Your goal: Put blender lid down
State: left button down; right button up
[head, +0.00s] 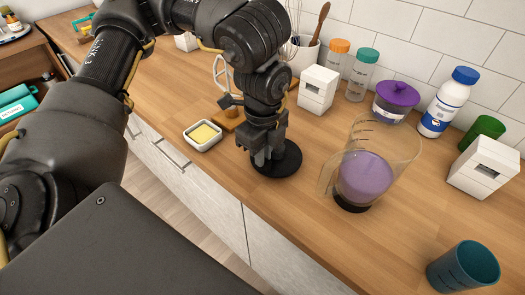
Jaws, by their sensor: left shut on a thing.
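The blender lid (287,166) is a round black disc at the counter, left of the blender jug. My left gripper (264,160) comes down from above and is shut on the lid's upper part. The lid looks level and at or very near the counter top; I cannot tell if it touches. The blender jug (396,150) is clear, has purple contents and a black base, and stands upright with its top open. My right gripper is not in view.
A white dish with butter (203,134) sits left of the lid on the wooden counter (290,225). White boxes (317,88), jars and a white bottle (448,102) line the wall. A teal cup (463,268) stands at the front right. Counter in front of the lid is free.

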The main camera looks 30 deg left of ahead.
pick_arm(q)
jog(key=shift+f, duration=0.25)
jog(key=c, duration=1.5)
grip_release()
jog(key=shift+o, duration=0.2)
jog(key=shift+r, duration=0.15)
jog(key=shift+r+p, duration=0.3)
jog(key=shift+r, duration=0.05)
notch_tip(320, 180, up, 12)
